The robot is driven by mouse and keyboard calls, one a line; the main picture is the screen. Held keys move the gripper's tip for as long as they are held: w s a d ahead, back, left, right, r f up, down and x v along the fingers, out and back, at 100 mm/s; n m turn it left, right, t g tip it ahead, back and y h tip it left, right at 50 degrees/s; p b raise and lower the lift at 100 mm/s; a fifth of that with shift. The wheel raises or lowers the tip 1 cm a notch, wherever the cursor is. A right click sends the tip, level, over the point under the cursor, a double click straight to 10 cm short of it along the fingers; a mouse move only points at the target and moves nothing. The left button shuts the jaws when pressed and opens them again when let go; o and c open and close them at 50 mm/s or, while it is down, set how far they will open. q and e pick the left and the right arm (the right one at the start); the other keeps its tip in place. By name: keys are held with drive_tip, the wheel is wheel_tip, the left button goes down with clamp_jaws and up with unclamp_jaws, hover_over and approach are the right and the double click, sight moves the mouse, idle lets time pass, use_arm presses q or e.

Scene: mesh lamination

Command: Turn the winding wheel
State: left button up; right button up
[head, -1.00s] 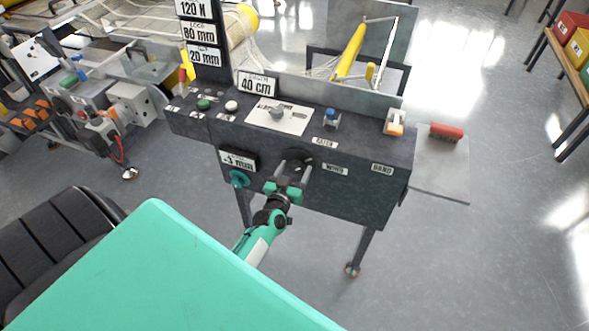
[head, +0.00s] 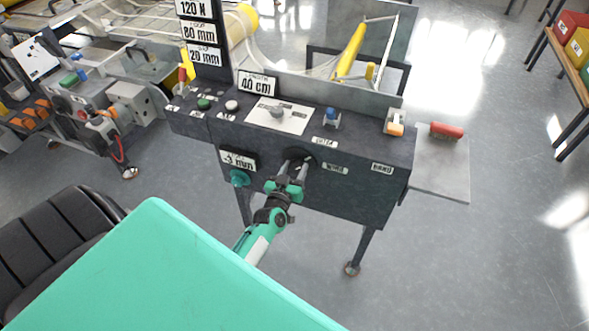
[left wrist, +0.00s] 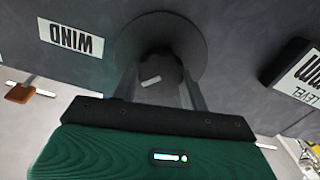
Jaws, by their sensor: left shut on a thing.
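The winding wheel (left wrist: 160,36) is a dark round disc with a hub on the front panel of the dark machine cabinet (head: 340,200). In the head view the wheel (head: 297,153) is partly covered by my gripper. My left gripper (head: 298,166) reaches it from the front with its fingers pointing at the panel. In the left wrist view the gripper's two fingers (left wrist: 160,84) are on either side of the dark hub and shut on it. A small light mark shows on the hub. A label reading WIND (left wrist: 70,38) is beside the wheel. My right gripper is not in view.
A teal knob (head: 239,178) under a small mm display (head: 238,160) is left of the wheel. The cabinet top carries several buttons and switches and a 40 cm sign (head: 258,84). A black chair (head: 65,240) stands at the left.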

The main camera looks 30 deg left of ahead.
use_arm(q)
drive_tip(key=n, duration=0.4)
drive_tip(key=shift+a+n, duration=0.1)
drive_tip(key=shift+n, duration=0.3)
drive_tip(key=n, duration=0.2)
drive_tip(key=shift+f+n, duration=0.1)
drive_tip(key=shift+n, duration=0.8)
drive_tip(key=o, duration=1)
drive_tip(key=shift+s, duration=0.1)
